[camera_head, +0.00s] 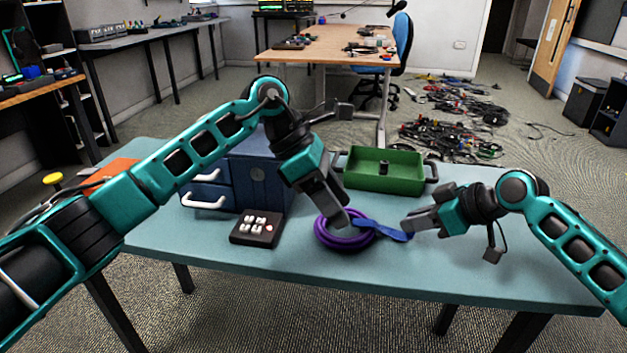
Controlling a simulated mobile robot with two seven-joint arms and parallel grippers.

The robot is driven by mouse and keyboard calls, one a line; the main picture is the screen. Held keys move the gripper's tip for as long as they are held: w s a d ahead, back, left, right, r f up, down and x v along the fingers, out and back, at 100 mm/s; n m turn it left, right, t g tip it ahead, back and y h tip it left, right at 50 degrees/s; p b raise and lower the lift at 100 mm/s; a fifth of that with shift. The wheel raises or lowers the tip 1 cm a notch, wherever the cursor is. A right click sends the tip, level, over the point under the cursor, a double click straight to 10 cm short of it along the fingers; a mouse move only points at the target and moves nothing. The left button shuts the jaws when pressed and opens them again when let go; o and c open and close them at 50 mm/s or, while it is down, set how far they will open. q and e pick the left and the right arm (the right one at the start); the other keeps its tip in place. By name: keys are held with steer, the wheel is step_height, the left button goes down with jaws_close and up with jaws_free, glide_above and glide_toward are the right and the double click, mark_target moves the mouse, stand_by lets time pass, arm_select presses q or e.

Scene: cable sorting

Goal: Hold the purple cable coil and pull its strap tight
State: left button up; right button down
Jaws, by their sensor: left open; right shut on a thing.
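A purple cable coil (333,243) lies flat on the teal table, front of centre. A blue strap (384,230) runs from the coil's right side towards the right. My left gripper (341,221) points down over the coil from above, its fingertips at the ring's opening; it is open, and whether it touches the coil cannot be told. My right gripper (408,229) comes in from the right, low over the table, and is shut on the strap's right end. The fingers of my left gripper hide part of the coil.
A blue drawer box (262,183) with white handles stands behind my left arm. A black button box (257,229) lies left of the coil. A green tray (385,170) stands behind it. The teal table (480,270) is clear at the front right.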

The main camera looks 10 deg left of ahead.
mark_target(340, 237)
arm_select(q)
steer(key=w+a+r+t+y, duration=0.1)
steer(key=w+a+r+y, duration=0.1)
steer(key=w+a+y, duration=0.15)
steer(key=shift+m+h, duration=0.3)
steer(key=shift+h, duration=0.15)
steer(key=x, duration=0.8)
steer(key=s+x, duration=0.1)
steer(key=x, duration=0.3)
steer(key=shift+a+f, duration=0.2)
steer(key=shift+a, duration=0.1)
jaws_close()
